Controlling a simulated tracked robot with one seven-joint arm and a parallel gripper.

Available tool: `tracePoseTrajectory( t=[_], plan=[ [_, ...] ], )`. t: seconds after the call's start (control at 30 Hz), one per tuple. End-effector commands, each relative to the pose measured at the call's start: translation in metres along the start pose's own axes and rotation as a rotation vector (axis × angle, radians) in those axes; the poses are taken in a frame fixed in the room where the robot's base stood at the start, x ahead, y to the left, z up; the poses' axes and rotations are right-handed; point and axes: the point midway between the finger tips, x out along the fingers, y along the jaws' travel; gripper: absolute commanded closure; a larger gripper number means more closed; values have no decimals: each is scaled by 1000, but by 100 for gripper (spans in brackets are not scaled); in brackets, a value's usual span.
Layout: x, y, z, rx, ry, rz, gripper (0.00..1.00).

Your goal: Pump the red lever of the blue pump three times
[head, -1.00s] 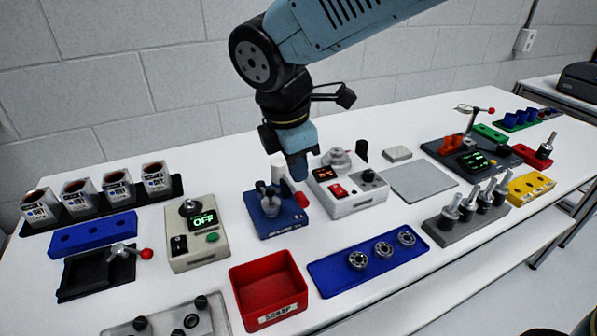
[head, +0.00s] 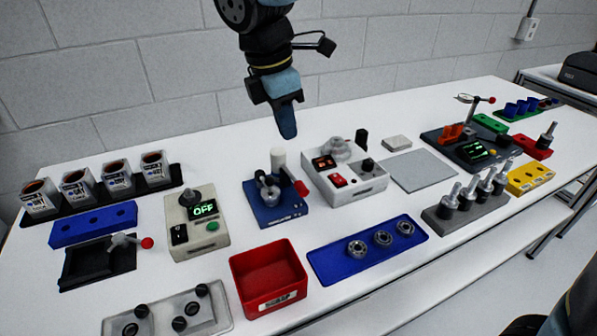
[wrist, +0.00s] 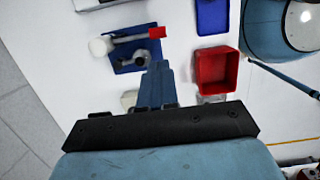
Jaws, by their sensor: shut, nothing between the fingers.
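The blue pump (head: 276,214) stands on the white table near the middle of the head view. It has a white cylinder (head: 279,160) at its back and a red lever end (head: 301,188) on its right side. In the wrist view the pump base (wrist: 124,64) shows with the red lever end (wrist: 157,32) on a grey bar. My gripper (head: 288,134) is shut and empty, above and behind the pump and apart from it. In the wrist view the closed fingers (wrist: 158,68) point toward the pump.
A red bin (head: 268,255) is in front of the pump. A grey box with an OFF display (head: 186,240) is to its left. A white box with a red switch (head: 365,188) is close on its right. A blue tray with rings (head: 340,272) lies front right.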

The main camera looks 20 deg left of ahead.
Motion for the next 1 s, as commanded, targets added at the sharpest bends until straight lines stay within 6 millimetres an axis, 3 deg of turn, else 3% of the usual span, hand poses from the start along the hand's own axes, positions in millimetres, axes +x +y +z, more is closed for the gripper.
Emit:
tracePoseTrajectory(
  t=[0.57,1.0],
  plan=[
    [0,7,1,-4,-1,-19,100],
    [70,5,1,-5,-1,-21,100]
  ],
)
